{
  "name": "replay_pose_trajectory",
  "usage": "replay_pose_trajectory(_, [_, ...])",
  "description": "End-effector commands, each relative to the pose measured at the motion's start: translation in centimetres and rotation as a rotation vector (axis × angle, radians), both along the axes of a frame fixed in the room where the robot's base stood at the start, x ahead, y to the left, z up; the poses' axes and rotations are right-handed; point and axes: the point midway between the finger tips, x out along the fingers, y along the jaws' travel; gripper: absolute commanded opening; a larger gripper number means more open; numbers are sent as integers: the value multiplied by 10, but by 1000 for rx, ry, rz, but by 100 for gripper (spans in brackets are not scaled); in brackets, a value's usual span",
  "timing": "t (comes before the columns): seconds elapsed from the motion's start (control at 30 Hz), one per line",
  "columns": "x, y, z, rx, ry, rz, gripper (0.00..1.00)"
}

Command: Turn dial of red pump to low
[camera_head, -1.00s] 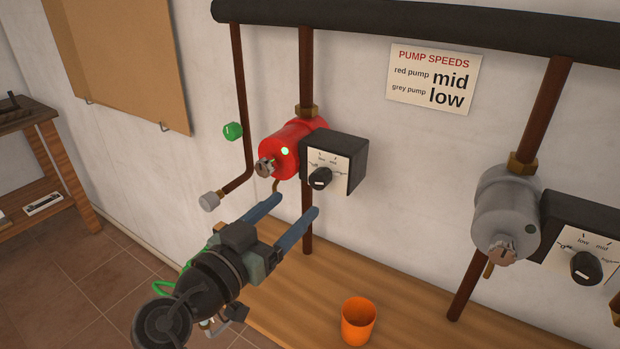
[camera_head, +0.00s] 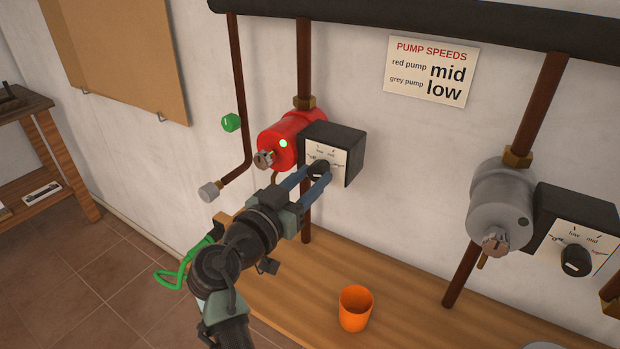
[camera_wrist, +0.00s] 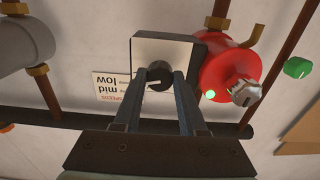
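The red pump (camera_head: 283,143) is on a vertical pipe at the wall, with a small green light on its body. Its black control box (camera_head: 346,155) has a white face marked with speeds; "low" and "mid" are at the upper part. The black dial (camera_head: 319,168) is low on this face. My gripper (camera_head: 317,176) has a blue finger on each side of the dial, and seems closed against it. The wrist view shows the dial (camera_wrist: 159,77) between the fingertips (camera_wrist: 160,82). I cannot read where the dial points.
A sign (camera_head: 431,72) reads red pump mid, grey pump low. The grey pump (camera_head: 500,205) with its own dial (camera_head: 576,260) is at the right. An orange cup (camera_head: 355,308) stands on the wooden surface (camera_head: 400,292) below. A green valve knob (camera_head: 231,123) is left of the red pump.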

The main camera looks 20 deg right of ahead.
Motion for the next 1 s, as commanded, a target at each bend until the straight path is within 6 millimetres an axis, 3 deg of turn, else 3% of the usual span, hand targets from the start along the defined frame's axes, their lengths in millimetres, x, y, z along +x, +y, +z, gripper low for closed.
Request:
replay_pose_trajectory(0.03, [0,0,0,0,0,0,28])
replay_pose_trajectory(0.2, [0,0,0,0,0,0,0])
replay_pose_trajectory(0.67, [0,0,-1,-47,61,0,0])
replay_pose_trajectory(1.0, [-1,0,0,-213,273,1,0])
